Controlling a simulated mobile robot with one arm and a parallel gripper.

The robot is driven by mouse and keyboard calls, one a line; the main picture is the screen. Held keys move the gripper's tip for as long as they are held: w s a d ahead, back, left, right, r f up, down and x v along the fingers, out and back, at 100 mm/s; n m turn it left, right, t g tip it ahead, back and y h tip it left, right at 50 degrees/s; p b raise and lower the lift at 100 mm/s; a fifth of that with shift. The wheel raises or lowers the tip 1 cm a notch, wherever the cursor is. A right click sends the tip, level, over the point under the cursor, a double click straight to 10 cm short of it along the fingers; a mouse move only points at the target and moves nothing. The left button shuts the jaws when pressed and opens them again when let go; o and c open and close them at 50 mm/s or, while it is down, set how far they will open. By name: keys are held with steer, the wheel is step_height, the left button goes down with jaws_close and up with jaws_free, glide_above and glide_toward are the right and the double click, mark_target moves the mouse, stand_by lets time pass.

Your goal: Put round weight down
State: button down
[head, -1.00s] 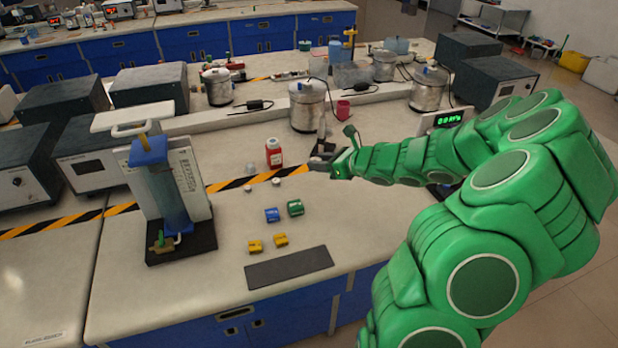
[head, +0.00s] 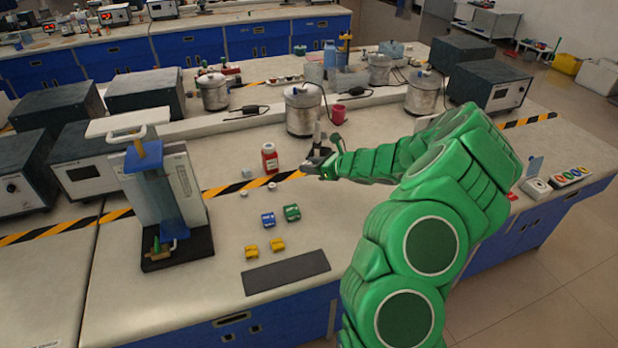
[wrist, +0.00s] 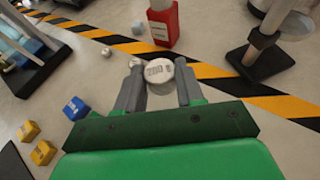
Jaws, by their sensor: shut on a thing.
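The round weight (wrist: 159,72) is a pale disc with dark marking on its top, seen in the wrist view. My gripper (wrist: 159,88) is shut on it, with one grey finger on each side. In the head view my gripper (head: 312,168) is over the bench (head: 225,225) near the striped tape, and the weight in it is too small to make out. Whether the weight touches the bench I cannot tell. Two smaller pale round pieces (head: 272,186) and (head: 243,194) stand on the bench left of my gripper.
A red bottle (head: 269,160) stands just left of my gripper. Blue (head: 268,219), green (head: 292,212) and yellow (head: 278,244) blocks lie nearer the front, by a dark mat (head: 286,272). A metal pot (head: 303,112) stands behind. Bench right of the blocks looks clear.

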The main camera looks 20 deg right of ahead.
glide_above(309, 183)
steer(key=shift+w+f, duration=0.1)
steer(key=shift+f, duration=4.25)
steer(key=shift+f, duration=0.15)
steer(key=c, duration=0.7)
jaws_free()
steer(key=shift+r, duration=0.2)
steer(key=shift+v, duration=6)
